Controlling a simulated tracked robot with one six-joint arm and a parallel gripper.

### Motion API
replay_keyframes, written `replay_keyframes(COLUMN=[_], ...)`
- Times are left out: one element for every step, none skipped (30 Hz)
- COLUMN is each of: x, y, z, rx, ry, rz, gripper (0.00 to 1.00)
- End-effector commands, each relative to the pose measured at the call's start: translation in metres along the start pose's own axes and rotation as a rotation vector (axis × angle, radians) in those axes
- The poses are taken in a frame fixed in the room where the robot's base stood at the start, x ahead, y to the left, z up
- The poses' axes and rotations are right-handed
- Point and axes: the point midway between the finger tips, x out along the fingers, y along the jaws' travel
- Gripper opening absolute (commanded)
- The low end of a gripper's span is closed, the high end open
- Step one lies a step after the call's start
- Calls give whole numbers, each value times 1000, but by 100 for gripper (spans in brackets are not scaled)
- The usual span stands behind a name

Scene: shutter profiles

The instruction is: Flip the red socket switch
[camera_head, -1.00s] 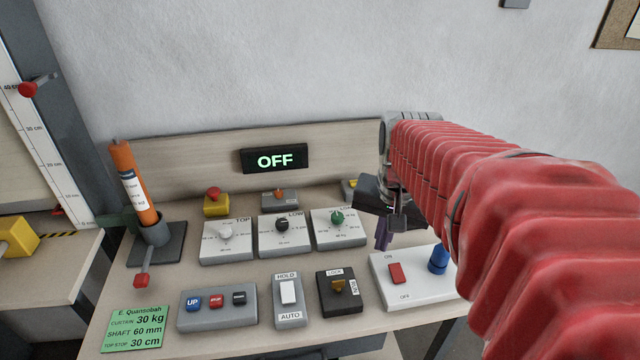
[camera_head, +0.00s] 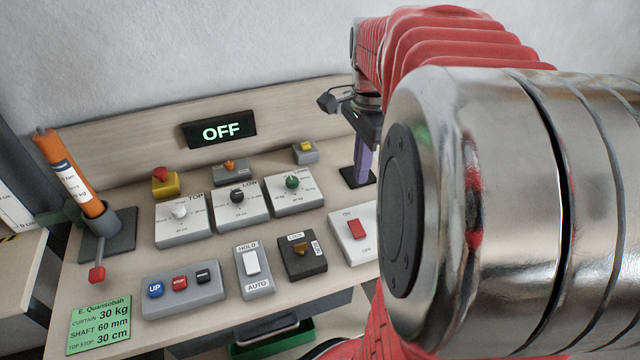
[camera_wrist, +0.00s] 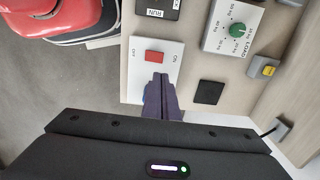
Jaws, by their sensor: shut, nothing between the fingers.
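The red switch (camera_head: 357,228) sits on a white socket plate marked ON and OFF (camera_head: 341,240), at the front right of the bench. My arm hides the plate's right part in the head view. My gripper (camera_head: 361,182) is shut and empty, its purple fingers pointing down behind the plate. The switch's tilt is too small to read. The display (camera_head: 220,130) reads OFF.
A lock/run key box (camera_head: 302,257) and a hold/auto switch (camera_head: 252,270) stand left of the plate. Dial boxes, including the green-knobbed one (camera_head: 292,182), stand behind them. A dark square pad (camera_wrist: 208,92) lies beside the plate. An orange cylinder (camera_head: 70,175) leans at the far left.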

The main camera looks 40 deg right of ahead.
Motion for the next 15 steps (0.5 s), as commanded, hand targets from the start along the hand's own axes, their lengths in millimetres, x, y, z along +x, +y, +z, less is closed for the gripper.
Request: replay_keyframes(x=[0,0,0,0,0,0,0,0,0,0,0,0,-1,-1,-1], y=[0,0,0,0,0,0,0,0,0,0,1,2,2,3,5], z=[0,0,0,0,0,0,0,0,0,0,0,0,0,-1,-1], rx=[3,3,3,3,3,2,2,2,2,2,2,2,2,2,2], ry=[0,0,0,0,0,0,0,0,0,0,0,0,0,0,0], rz=[0,0,0,0,0,-1,-1,-1,-1,-1,-1,-1,-1,-1,-1], gripper=[0,0,0,0,0,0,0,0,0,0,0,0,0,0,0])
